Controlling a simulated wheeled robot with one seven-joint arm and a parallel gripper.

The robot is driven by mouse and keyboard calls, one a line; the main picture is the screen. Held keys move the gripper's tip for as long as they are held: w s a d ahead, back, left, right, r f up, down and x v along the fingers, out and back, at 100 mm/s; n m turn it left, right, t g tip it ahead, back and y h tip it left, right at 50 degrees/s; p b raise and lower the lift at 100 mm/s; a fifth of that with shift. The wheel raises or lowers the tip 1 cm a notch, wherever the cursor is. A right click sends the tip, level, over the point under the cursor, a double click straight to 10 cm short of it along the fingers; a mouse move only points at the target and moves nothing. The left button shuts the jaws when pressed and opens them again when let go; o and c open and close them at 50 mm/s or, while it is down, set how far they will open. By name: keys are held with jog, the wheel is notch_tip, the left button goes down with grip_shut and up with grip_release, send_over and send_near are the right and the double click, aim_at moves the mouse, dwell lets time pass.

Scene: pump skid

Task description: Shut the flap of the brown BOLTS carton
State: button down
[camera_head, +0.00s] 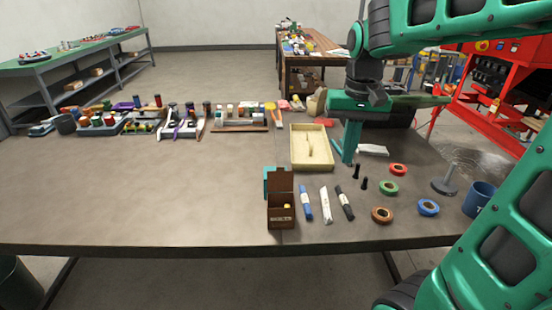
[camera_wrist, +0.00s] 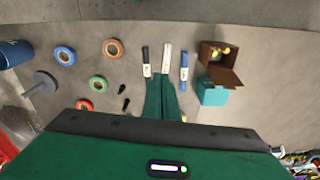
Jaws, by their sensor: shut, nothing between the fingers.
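The brown BOLTS carton (camera_head: 281,213) stands near the front edge of the table, with its flap (camera_head: 281,182) raised at the back and its top open. Something yellow shows inside. In the wrist view the carton (camera_wrist: 210,52) is at the upper right, and its flap (camera_wrist: 224,77) sticks out toward my side. My gripper (camera_head: 348,160) is shut and empty, fingers pointing down, behind and to the right of the carton, apart from it. In the wrist view my gripper (camera_wrist: 163,82) is at the centre, left of the carton.
A teal box (camera_head: 267,186) stands close behind the carton. Blue, white and black markers or tubes (camera_head: 326,205) lie to its right, then tape rolls (camera_head: 382,215) and a blue mug (camera_head: 479,199). A wooden tray (camera_head: 295,150) lies behind. The table left of the carton is clear.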

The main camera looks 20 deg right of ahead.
notch_tip(320, 180, up, 3)
jog(key=n, duration=0.1)
send_over(280, 180)
jog(key=w+d, duration=0.2)
jog(key=w, duration=0.3)
jog(key=shift+t, duration=0.3)
jog(key=f, duration=0.6)
jog(key=w+f, duration=0.1)
jog(key=f, duration=0.2)
jog(key=shift+f, duration=0.4)
jog(key=shift+s+a+r, duration=0.2)
jog(key=shift+s, duration=0.4)
jog(key=shift+s+a+r, duration=0.2)
jog(key=shift+s, duration=0.35)
jog(key=shift+s+a+r, duration=0.15)
jog(key=shift+s+a, duration=0.05)
jog(key=shift+s, duration=0.45)
